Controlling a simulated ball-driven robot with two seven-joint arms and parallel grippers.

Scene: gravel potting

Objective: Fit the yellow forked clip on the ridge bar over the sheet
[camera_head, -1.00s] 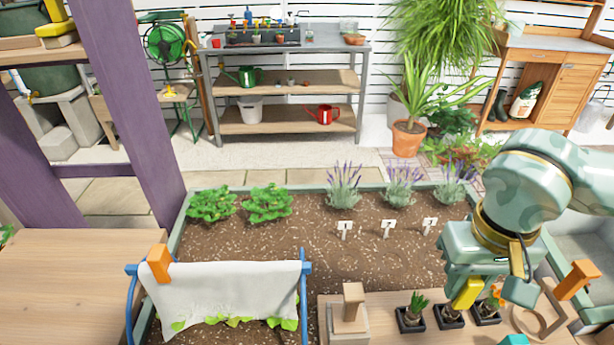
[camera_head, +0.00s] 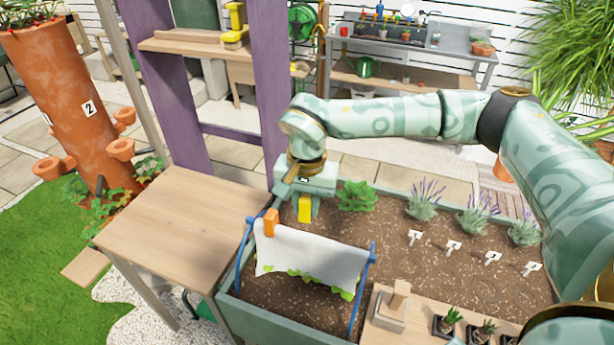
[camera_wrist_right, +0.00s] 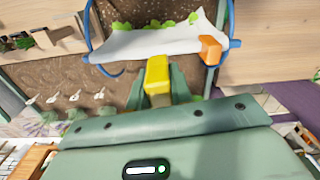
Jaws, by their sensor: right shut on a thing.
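My right gripper (camera_head: 305,206) is shut on the yellow forked clip (camera_head: 304,209). It holds the clip above the bed, just behind the left half of the white sheet (camera_head: 312,257). The sheet hangs over the ridge bar, whose blue end (camera_head: 373,259) shows at the right. An orange clip (camera_head: 271,223) sits on the bar near its left end. In the right wrist view the yellow clip (camera_wrist_right: 157,74) is between my fingers, close to the sheet (camera_wrist_right: 135,43), with the orange clip (camera_wrist_right: 210,50) to its right. The clip's prongs cannot be made out. My left gripper is not in view.
A bare wooden table (camera_head: 170,215) stands left of the bed. A purple post (camera_head: 272,80) rises behind. A wooden block stand (camera_head: 394,307) and potted bulbs (camera_head: 447,322) are at front right. Leafy plants (camera_head: 356,196) and lavender grow behind the sheet.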

